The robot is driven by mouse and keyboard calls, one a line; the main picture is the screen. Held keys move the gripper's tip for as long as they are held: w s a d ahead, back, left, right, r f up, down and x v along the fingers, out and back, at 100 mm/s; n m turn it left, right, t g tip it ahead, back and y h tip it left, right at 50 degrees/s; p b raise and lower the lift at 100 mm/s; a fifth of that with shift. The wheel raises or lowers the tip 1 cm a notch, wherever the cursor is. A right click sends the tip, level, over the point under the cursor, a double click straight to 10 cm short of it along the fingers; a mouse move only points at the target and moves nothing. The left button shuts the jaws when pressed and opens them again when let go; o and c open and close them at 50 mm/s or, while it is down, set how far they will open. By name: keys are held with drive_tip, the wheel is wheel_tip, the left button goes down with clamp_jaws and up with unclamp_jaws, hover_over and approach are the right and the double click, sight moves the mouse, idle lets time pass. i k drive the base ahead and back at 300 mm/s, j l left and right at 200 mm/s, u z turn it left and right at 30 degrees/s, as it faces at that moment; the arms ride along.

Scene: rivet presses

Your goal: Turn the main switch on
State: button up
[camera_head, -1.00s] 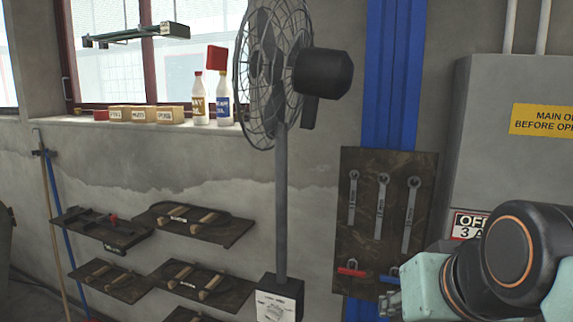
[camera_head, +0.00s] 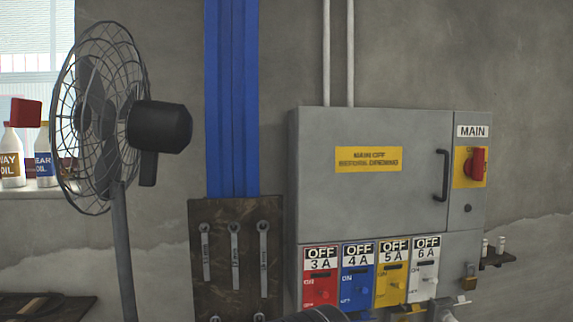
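The main switch (camera_head: 477,164) is a red rotary handle on a yellow plate, under a white MAIN label (camera_head: 473,131). It sits on the right strip of a grey electrical cabinet (camera_head: 380,190). Its handle looks roughly upright; any position marks on the plate are too small to read. Only a dark rounded part of my arm (camera_head: 315,314) shows at the bottom edge, well below and left of the switch. I cannot make out my gripper's fingers in this view.
Below the cabinet door are red, blue, yellow and white switch panels (camera_head: 322,278), each labelled OFF. A black door handle (camera_head: 442,175) juts out left of the main switch. A padlock (camera_head: 468,277) hangs below it. A fan (camera_head: 160,127) stands at left.

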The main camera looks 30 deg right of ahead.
sight(474, 167)
drive_tip(key=z, duration=2)
drive_tip(key=i+l+z, duration=0.1)
drive_tip(key=i+z, duration=0.3)
drive_tip(key=i+j+z, duration=0.1)
drive_tip(key=i+z, duration=0.35)
drive_tip(key=i, duration=0.1)
